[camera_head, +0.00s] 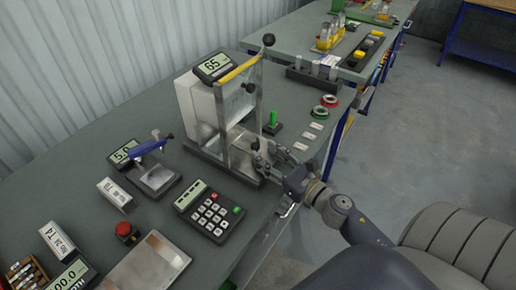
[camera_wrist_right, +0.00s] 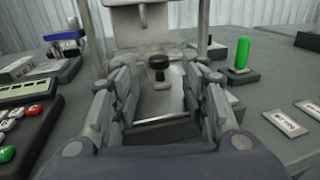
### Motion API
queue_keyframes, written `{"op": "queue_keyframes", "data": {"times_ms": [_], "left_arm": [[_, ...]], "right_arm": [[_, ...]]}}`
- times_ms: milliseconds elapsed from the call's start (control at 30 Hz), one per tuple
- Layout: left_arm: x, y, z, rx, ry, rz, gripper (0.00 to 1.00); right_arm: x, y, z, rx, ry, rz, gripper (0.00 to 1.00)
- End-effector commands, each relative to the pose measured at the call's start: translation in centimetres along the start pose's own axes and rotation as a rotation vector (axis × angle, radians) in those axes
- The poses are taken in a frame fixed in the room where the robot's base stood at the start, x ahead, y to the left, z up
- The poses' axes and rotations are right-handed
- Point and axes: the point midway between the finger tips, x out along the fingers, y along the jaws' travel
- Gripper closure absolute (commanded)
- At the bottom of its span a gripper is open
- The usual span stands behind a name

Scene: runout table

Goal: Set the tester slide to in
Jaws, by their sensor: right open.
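The tester (camera_head: 205,105) is a pale box with a clear-sided metal frame and a display reading 65 on top. Its slide (camera_head: 238,140) is a bare metal plate low in the frame. In the right wrist view the slide plate (camera_wrist_right: 160,104) carries a black knob (camera_wrist_right: 158,64) on a short stem. My right gripper (camera_head: 264,155) is at the tester's front. In the wrist view its open fingers (camera_wrist_right: 162,85) stand either side of the knob, which shows between and beyond them; I cannot tell whether they touch it. My left gripper is not in view.
A green peg on a black base (camera_head: 272,123) stands close right of the tester; it also shows in the wrist view (camera_wrist_right: 241,55). A keypad (camera_head: 209,210) lies at the front left. Red and green rings (camera_head: 325,104) and labels lie to the right.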

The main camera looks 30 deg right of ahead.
Motion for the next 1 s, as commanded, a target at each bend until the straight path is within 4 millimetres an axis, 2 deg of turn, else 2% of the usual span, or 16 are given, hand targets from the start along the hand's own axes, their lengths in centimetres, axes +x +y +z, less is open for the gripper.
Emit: {"op": "queue_keyframes", "data": {"times_ms": [33,200,400,1000], "left_arm": [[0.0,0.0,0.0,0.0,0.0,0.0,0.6],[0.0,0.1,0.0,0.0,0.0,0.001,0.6],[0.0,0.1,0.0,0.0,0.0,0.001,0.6],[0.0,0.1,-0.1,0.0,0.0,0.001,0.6]], "right_arm": [[-1.1,0.0,-0.1,0.002,0.003,-0.003,0.59],[-4.1,-0.1,-0.1,0.001,0.001,-0.004,0.59],[-6.0,-0.1,0.0,0.0,0.0,-0.002,0.59],[-6.3,-0.1,0.0,-0.002,-0.001,-0.001,0.59]]}}
